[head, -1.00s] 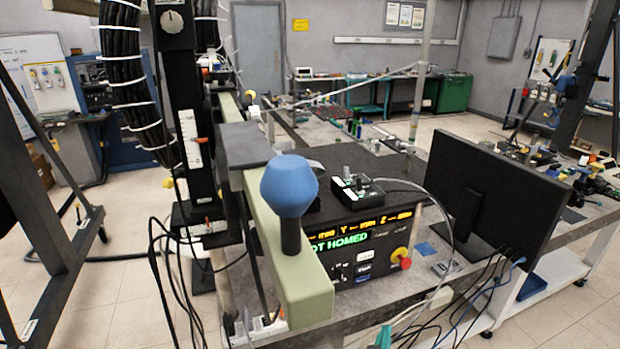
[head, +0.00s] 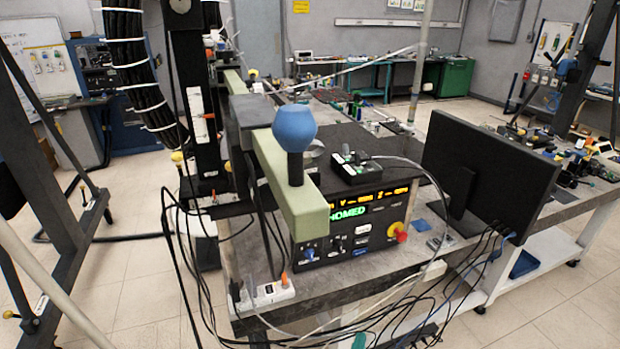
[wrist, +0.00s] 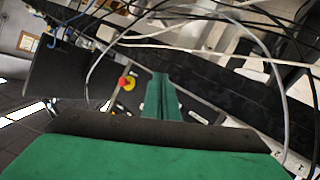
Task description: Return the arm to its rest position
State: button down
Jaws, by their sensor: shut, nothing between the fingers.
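My gripper (wrist: 161,98) shows in the wrist view as two green fingers pressed together, with nothing between them. Its broad green body fills the bottom of that view. In the head view only a small teal tip (head: 359,341) shows at the bottom edge, in front of the bench; it looks like my gripper's end. The rest of the arm is not clearly seen. The fingers appear apart from the control box and cables, though the exact gap is hard to tell.
A bench carries a control box (head: 350,240) with a red-and-yellow stop button (head: 398,232) and a black monitor (head: 485,175). A green beam with a blue knob (head: 295,129) juts forward. Loose cables (head: 420,300) hang off the front edge. Open floor (head: 560,310) lies right.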

jog(key=s+a+f+y, duration=0.1)
jog(key=s+a+f, duration=0.1)
jog(key=s+a, duration=0.55)
jog(key=s+a+f+y, duration=0.15)
jog(key=s+a, duration=0.25)
jog(key=s, duration=0.7)
jog(key=s+a+r+y, duration=0.1)
jog(key=s+r, duration=0.3)
jog(key=s, duration=0.5)
jog(key=s+a+r+t+y, duration=0.1)
jog(key=s+r, duration=0.3)
jog(key=s, duration=0.5)
jog(key=shift+s+m+t, duration=0.3)
